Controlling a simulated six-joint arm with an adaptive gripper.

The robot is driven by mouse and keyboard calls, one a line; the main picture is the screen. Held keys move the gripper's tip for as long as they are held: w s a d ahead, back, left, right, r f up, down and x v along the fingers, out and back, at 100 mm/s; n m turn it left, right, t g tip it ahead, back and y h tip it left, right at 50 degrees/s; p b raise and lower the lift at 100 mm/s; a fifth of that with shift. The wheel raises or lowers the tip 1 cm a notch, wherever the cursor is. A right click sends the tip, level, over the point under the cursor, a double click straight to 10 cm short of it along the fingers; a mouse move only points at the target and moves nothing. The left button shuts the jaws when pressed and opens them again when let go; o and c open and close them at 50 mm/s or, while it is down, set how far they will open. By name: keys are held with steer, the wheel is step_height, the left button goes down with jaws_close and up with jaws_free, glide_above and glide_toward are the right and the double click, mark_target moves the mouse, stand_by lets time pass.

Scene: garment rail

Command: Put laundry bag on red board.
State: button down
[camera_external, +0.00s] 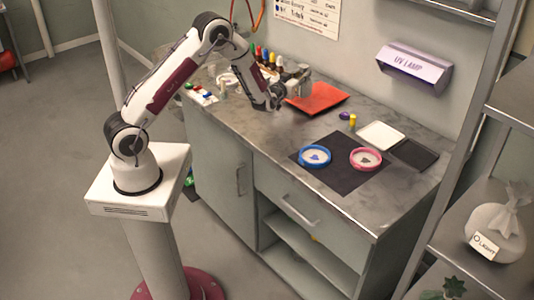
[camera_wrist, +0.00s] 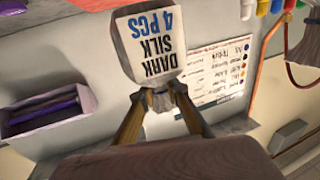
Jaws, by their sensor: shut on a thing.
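The laundry bag (camera_wrist: 150,42) is pale, with a white tag reading "DARK SILK 4 PCS". In the wrist view it sits between the tips of my gripper (camera_wrist: 158,94), which is shut on its gathered end. In the external view my gripper (camera_external: 277,97) is over the worktop, just left of the red board (camera_external: 321,97). The bag is small there and partly hidden by the gripper, so I cannot tell whether it touches the worktop. The red board lies on the worktop by the wall; a red strip of it shows at the top of the wrist view (camera_wrist: 95,4).
Colourful bottles (camera_external: 267,56) stand left of the board. A dark mat (camera_external: 340,183) carries a blue and a pink ring dish. A white tray (camera_external: 381,135) lies to the right. A UV lamp box (camera_external: 414,68) hangs on the wall. A bag tagged "LIGHT" (camera_external: 497,225) stands on the right shelf.

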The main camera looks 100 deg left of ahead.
steer(key=shift+f, duration=1.85)
steer(key=shift+f, duration=0.1)
steer(key=c, duration=2)
jaws_free()
steer(key=shift+d, duration=0.1)
steer(key=shift+v, duration=5.95)
